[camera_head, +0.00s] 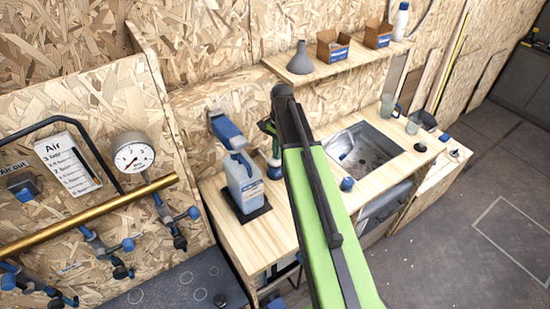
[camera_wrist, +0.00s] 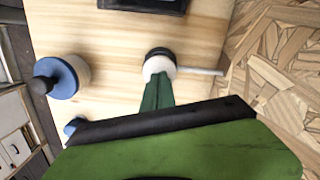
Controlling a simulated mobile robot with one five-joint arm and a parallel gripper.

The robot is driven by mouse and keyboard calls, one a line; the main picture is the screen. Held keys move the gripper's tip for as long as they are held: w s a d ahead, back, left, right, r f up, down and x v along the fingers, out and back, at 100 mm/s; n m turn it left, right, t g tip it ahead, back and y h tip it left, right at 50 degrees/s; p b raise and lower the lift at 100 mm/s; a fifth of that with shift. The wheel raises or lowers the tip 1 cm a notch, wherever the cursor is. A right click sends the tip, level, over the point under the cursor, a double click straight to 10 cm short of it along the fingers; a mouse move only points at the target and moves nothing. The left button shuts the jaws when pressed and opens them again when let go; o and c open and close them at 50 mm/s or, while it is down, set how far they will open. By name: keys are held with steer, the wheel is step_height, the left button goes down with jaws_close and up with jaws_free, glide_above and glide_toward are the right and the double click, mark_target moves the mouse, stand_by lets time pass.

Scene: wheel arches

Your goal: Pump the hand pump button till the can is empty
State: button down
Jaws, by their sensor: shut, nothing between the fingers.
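The can (camera_head: 243,185), a blue-grey jerrycan with a label, stands upright on a black mat (camera_head: 250,213) on the wooden bench. My gripper (camera_head: 266,127) is shut and empty, to the right of the can. In the wrist view its dark green fingers (camera_wrist: 157,93) point at a white round fitting (camera_wrist: 157,68) with a black top and a thin pale spout, which looks like the hand pump. The fingertips overlap its near edge; I cannot tell whether they touch. A white and blue piece (camera_head: 273,167) shows below my gripper in the head view. The can's level is not visible.
A blue and white part with a dark knob (camera_wrist: 62,78) stands left of the fitting in the wrist view. A sink (camera_head: 365,148) lies right of my arm. A shelf (camera_head: 335,62) with a funnel (camera_head: 300,58) and boxes hangs above. A gauge panel (camera_head: 95,110) stands left.

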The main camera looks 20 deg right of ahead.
steer(key=w+d+r+p, duration=0.1)
steer(key=d+r+p, duration=0.2)
steer(key=r+p, duration=0.6)
steer(key=shift+w+r, duration=0.15)
steer(key=shift+w, duration=0.2)
stand_by(0.4)
steer(key=shift+s, duration=0.1)
